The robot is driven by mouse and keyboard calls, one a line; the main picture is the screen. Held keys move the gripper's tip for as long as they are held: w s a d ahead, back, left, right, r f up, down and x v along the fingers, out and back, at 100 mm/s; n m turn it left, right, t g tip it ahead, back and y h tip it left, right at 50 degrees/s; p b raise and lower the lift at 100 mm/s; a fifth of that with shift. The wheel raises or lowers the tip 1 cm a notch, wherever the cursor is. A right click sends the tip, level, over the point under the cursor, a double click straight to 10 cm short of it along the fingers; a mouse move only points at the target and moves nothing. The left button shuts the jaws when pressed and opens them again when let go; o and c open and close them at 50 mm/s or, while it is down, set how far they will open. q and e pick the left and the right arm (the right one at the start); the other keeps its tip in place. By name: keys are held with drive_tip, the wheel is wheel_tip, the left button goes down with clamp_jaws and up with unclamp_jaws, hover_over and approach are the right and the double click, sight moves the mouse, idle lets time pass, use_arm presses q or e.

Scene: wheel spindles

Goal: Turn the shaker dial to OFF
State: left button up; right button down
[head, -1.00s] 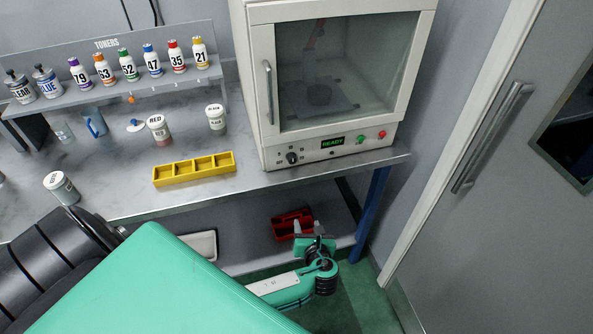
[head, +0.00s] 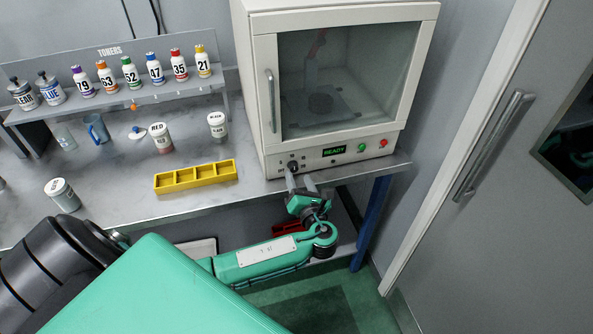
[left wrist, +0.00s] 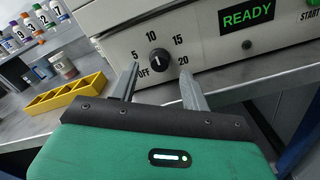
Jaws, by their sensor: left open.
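The shaker (head: 340,90) is a white cabinet with a glass door on the bench. Its black dial (left wrist: 159,60) sits low on the front panel, with OFF, 5, 10, 15 and 20 printed around it. The dial also shows in the head view (head: 292,166). My left gripper (left wrist: 158,78) is open, its two fingers on either side of and just short of the dial, with nothing between them. My right gripper is not in view.
A yellow compartment tray (head: 195,176) lies left of the shaker. Toner bottles (head: 140,70) stand on a rack behind. A red bin (head: 288,228) is on the lower shelf.

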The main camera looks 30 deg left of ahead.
sight(295, 169)
use_arm(q)
drive_tip(key=x, duration=0.3)
drive_tip(key=shift+w+a, duration=0.1)
drive_tip(key=shift+a, duration=0.05)
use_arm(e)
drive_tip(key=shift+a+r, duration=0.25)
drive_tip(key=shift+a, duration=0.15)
use_arm(q)
drive_tip(key=c, duration=1)
drive_tip(key=shift+o, duration=0.2)
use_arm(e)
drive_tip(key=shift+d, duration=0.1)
use_arm(q)
drive_tip(key=shift+n, duration=0.3)
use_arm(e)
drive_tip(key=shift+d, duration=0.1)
